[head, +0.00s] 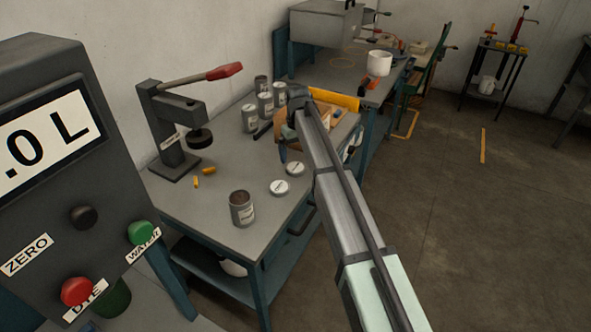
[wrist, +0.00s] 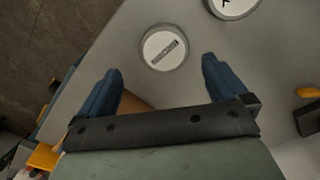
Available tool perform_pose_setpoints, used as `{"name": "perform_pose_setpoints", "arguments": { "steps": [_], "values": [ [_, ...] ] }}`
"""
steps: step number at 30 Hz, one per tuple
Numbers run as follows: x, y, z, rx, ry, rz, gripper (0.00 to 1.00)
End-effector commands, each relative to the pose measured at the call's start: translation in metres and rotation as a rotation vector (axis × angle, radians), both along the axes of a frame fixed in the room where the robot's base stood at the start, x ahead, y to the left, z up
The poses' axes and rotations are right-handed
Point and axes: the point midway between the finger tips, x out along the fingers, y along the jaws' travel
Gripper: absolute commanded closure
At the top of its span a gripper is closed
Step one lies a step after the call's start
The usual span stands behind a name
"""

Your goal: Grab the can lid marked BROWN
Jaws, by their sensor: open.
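Two pale round lids lie flat on the grey workbench (head: 220,222): a nearer lid (head: 279,188) and a farther lid (head: 295,169). Their markings are too small to read in the head view. In the wrist view one labelled lid (wrist: 164,47) lies ahead of my gripper (wrist: 160,66), roughly centred between the fingertips and apart from them. Its label is too blurred to read surely as BROWN. A second round top (wrist: 234,5) is cut off at the upper edge. My gripper is open and empty, its blue fingers spread; my arm partly hides it in the head view.
An open can (head: 242,209) stands left of the lids. Several cans (head: 265,104) stand behind, near a lever press (head: 172,135). Yellow pieces (head: 197,182) lie by the press. A wooden tray (head: 340,128) is partly behind my arm.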

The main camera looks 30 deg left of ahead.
Motion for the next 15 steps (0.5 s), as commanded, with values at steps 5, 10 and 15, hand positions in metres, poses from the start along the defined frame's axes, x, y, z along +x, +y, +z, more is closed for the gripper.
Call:
{"name": "perform_pose_setpoints", "arguments": {
  "steps": [5,10,15],
  "values": [
    [-0.003,-0.001,-0.01,0.0,0.0,0.0,0.0],
    [-0.01,-0.002,-0.031,-0.001,0.001,0.0,0.0],
    [-0.009,-0.001,-0.05,-0.001,0.001,0.0,0.0]
  ]
}}
